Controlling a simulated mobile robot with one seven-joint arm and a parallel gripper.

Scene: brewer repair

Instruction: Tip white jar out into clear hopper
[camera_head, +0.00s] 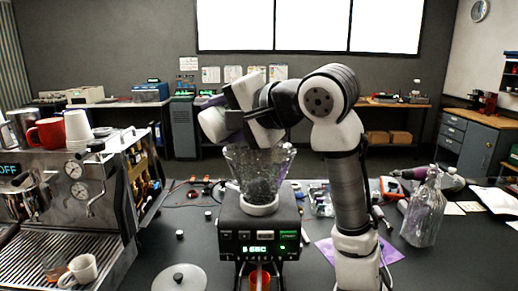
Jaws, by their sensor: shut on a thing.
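The clear hopper (258,176) flares upward from a white collar on the black grinder (260,230), whose display is lit green. My arm reaches in from the right, and my gripper (232,118) is just above the hopper's left rim. It is shut on the white jar (211,122), which is tilted over the left side of the hopper. The jar's mouth and contents are hidden from this view. Dark, broken reflections or contents show in the hopper; I cannot tell which. No falling stream is visible.
A steel espresso machine (70,205) with cups on top stands close on the left. A round grey lid (180,278) lies at the front. A clear bottle (424,210) stands right of my arm. An orange cup (260,280) sits under the grinder.

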